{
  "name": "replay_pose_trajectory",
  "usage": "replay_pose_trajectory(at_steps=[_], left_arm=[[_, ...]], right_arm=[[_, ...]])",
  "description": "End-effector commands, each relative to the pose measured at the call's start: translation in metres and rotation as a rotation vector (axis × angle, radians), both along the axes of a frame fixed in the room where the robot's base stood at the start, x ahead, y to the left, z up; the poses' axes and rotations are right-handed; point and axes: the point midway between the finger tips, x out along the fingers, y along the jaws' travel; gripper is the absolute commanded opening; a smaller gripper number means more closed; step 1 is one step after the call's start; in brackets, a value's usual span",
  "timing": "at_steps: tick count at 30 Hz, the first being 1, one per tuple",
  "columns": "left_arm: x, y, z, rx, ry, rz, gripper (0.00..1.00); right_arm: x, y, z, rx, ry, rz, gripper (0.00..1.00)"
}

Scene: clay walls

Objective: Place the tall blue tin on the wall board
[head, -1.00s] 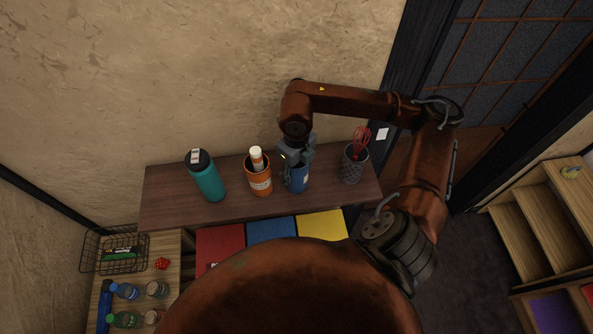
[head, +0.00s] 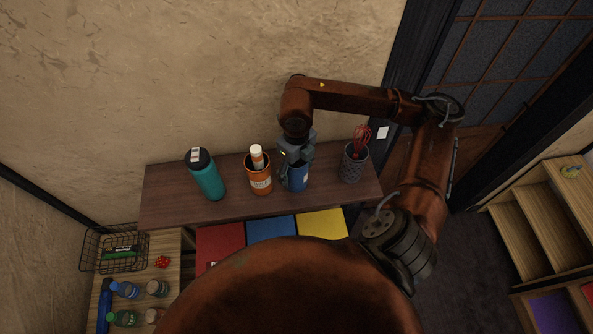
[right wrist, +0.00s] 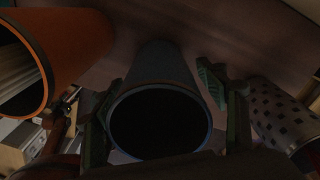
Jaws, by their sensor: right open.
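The tall blue tin (head: 298,182) stands upright on the dark wooden wall board (head: 225,208), between an orange tin and a mesh holder. My right gripper (head: 296,163) is at the tin's upper part and covers some of it. In the right wrist view the tin's dark open mouth with a blue rim (right wrist: 160,122) lies between the two fingers of my right gripper (right wrist: 160,115). The fingers are spread; a gap shows beside the right-hand finger. Contact on the left-hand side is too dark to tell. My left gripper is not in view.
The orange tin (head: 260,183) with a white-capped item stands close left of the blue tin. A teal bottle (head: 207,178) is farther left. The mesh holder (head: 352,167) with a red whisk stands to the right. A wire basket (head: 115,258) and several bottles are lower left.

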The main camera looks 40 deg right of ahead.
Motion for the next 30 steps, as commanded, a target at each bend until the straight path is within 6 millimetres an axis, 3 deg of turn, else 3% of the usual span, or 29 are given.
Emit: replay_pose_trajectory(at_steps=[15,21,30], left_arm=[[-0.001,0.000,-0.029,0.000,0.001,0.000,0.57],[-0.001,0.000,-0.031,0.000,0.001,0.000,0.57],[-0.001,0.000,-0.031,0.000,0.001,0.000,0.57]], right_arm=[[0.001,0.000,0.098,0.000,-0.006,0.000,0.66],[0.001,0.000,0.112,0.000,-0.002,-0.001,0.66],[0.000,0.000,0.113,0.000,-0.002,0.000,0.66]])
